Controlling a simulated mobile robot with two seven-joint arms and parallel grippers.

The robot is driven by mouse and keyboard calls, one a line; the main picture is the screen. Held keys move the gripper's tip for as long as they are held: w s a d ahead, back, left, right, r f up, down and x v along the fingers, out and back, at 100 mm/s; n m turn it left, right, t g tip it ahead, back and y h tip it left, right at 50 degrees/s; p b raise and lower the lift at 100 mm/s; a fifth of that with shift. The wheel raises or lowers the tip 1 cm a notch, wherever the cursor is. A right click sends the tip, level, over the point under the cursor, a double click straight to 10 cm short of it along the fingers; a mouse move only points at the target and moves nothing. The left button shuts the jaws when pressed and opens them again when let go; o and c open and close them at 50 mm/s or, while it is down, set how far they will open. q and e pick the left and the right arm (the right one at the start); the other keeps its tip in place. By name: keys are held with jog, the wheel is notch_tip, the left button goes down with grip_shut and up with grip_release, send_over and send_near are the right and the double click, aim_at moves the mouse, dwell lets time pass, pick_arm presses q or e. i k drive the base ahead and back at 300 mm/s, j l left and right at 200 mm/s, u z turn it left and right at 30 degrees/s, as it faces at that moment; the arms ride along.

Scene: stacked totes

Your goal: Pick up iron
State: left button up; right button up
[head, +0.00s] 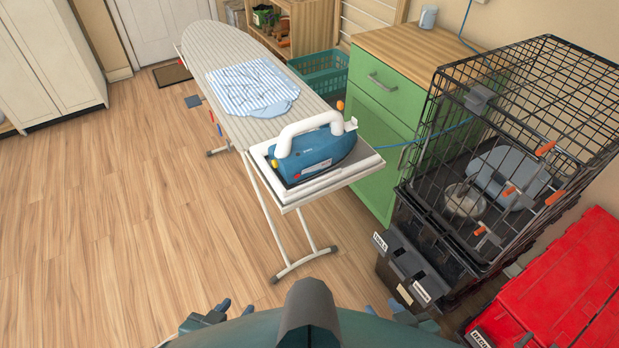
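A blue iron (322,158) with a white handle sits flat on the white-framed rest at the near end of the ironing board (215,48). Its blue cord runs right, past the green cabinet. A blue-and-white striped cloth (250,88) lies on the board behind the iron. My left gripper (236,308) and my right gripper (384,308) show only in part at the bottom edge, low and close to my body. Both are well apart from the iron. My body hides much of them, so their opening is unclear.
A black wire crate (520,130) with a metal bowl (464,203) inside stands on dark totes (410,270) at right. A red tote (560,290) is at lower right. A green cabinet (385,130) stands behind the board's right side. Wooden floor at left is clear.

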aim_at(303, 157)
jog(key=k+z, duration=0.2)
jog(key=z, duration=0.15)
jog(key=k+z, duration=0.15)
jog(key=z, duration=0.15)
jog(key=k+l+z, duration=0.15)
jog(key=z, duration=0.2)
jog(key=j+z, duration=0.25)
jog(key=z, duration=0.25)
jog(key=j+z, duration=0.3)
jog(key=z, duration=0.2)
jog(key=k+j, duration=0.1)
jog(key=j, duration=0.55)
jog(key=k+j, duration=0.1)
jog(key=j, duration=0.55)
jog(key=k+j, duration=0.1)
jog(key=j, duration=0.55)
jog(key=k+j, duration=0.1)
jog(key=j, duration=0.55)
jog(key=k+j, duration=0.1)
jog(key=j, duration=0.55)
